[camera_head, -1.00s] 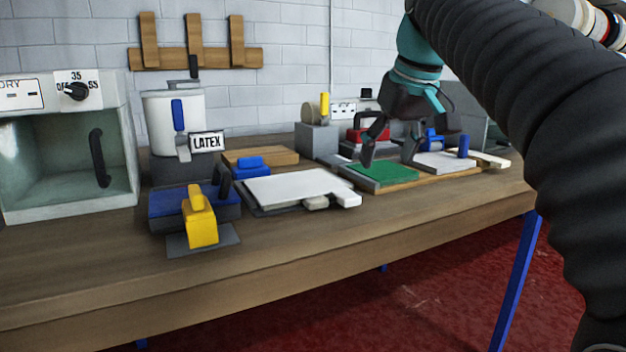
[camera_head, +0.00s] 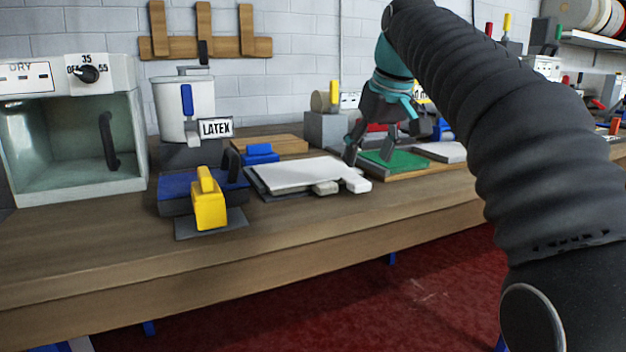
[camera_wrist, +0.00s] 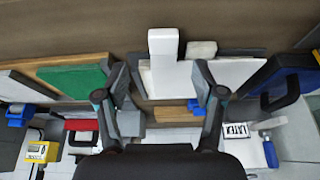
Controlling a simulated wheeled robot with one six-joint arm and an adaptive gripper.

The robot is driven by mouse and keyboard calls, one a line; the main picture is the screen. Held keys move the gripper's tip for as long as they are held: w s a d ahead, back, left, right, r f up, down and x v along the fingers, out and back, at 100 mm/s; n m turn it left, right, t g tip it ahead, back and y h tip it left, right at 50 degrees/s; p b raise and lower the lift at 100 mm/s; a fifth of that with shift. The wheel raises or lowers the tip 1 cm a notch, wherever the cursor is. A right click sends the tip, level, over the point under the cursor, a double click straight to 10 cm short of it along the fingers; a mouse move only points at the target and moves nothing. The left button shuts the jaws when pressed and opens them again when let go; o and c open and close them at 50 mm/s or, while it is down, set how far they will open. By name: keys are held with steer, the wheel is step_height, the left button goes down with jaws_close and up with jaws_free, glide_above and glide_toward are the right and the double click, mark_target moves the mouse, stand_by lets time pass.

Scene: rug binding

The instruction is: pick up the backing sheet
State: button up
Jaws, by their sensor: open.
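A flat white sheet with a white tab (camera_head: 302,174) lies on a thin grey tray on the bench; it looks like the backing sheet, though nothing labels it. A green sheet (camera_head: 404,160) lies on a board to its right. My gripper (camera_head: 368,152) is open and empty, pointing down, near the gap between the white and green sheets in the head view. In the wrist view my gripper (camera_wrist: 163,95) has its fingers spread, with the white sheet (camera_wrist: 185,78) beyond and between them. The green sheet (camera_wrist: 75,79) is left of the fingers. Contact cannot be judged.
A yellow-handled tool (camera_head: 209,205) and a blue block (camera_head: 190,192) stand left of the tray. A white latex pot (camera_head: 187,112) and an open-fronted dryer (camera_head: 70,140) stand behind. A second white sheet (camera_head: 441,152) lies right. The bench's front strip is clear.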

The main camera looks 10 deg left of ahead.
mark_target(359, 181)
steer(key=x, duration=0.1)
steer(key=b+x, duration=0.1)
steer(key=x, duration=0.2)
steer(key=shift+s+a+f, duration=0.1)
steer(key=shift+s+a, duration=0.05)
steer(key=shift+s, duration=0.15)
steer(key=shift+w+a+f+b, duration=0.1)
steer(key=shift+w+f+b, duration=0.2)
steer(key=shift+f, duration=0.25)
steer(key=shift+c, duration=0.3)
jaws_close()
steer(key=shift+r, duration=0.1)
